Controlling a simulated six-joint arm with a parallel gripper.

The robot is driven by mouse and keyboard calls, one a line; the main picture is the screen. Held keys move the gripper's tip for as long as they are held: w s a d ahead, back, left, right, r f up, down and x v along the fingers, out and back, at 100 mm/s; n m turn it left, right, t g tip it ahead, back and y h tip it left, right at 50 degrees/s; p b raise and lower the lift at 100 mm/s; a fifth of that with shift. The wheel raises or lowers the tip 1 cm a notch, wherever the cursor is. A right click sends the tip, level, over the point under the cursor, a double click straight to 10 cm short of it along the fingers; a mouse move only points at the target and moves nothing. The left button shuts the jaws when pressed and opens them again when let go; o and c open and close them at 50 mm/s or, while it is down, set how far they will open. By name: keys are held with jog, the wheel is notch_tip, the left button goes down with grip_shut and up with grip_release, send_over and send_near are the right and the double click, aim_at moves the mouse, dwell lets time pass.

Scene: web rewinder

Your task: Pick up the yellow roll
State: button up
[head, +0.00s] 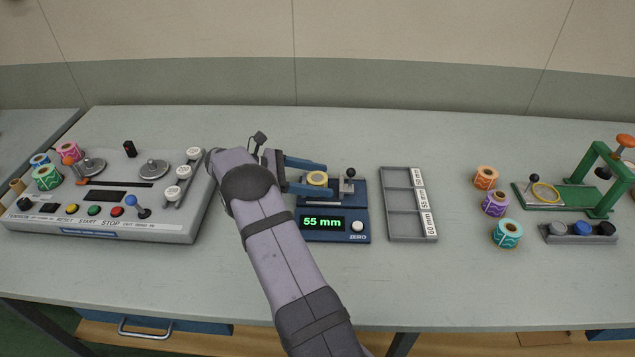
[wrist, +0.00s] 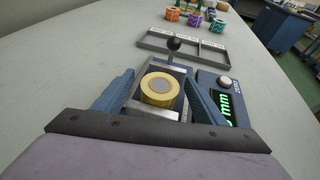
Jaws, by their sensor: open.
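The yellow roll (head: 317,179) sits on the blue measuring gauge (head: 336,238), whose green display reads 55 mm. In the wrist view the roll (wrist: 159,89) stands upright with its grey core facing up, beside a metal block. My gripper (head: 318,178) is open, with its two blue fingers reaching in from the left, one on each side of the roll. In the wrist view the fingers (wrist: 160,95) stand apart from the roll, with a gap visible on both sides. Whether the fingertips are low enough to surround the roll fully is hard to tell.
A grey sorting tray (head: 388,207) with labelled compartments lies right of the gauge and looks empty. Orange (head: 486,177), purple (head: 496,203) and teal (head: 507,233) rolls stand farther right, near a green press (head: 601,178). The rewinder console (head: 105,215) is at the left.

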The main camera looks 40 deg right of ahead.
aim_at(317, 177)
jog(key=c, duration=1.3)
notch_tip(317, 177, up, 10)
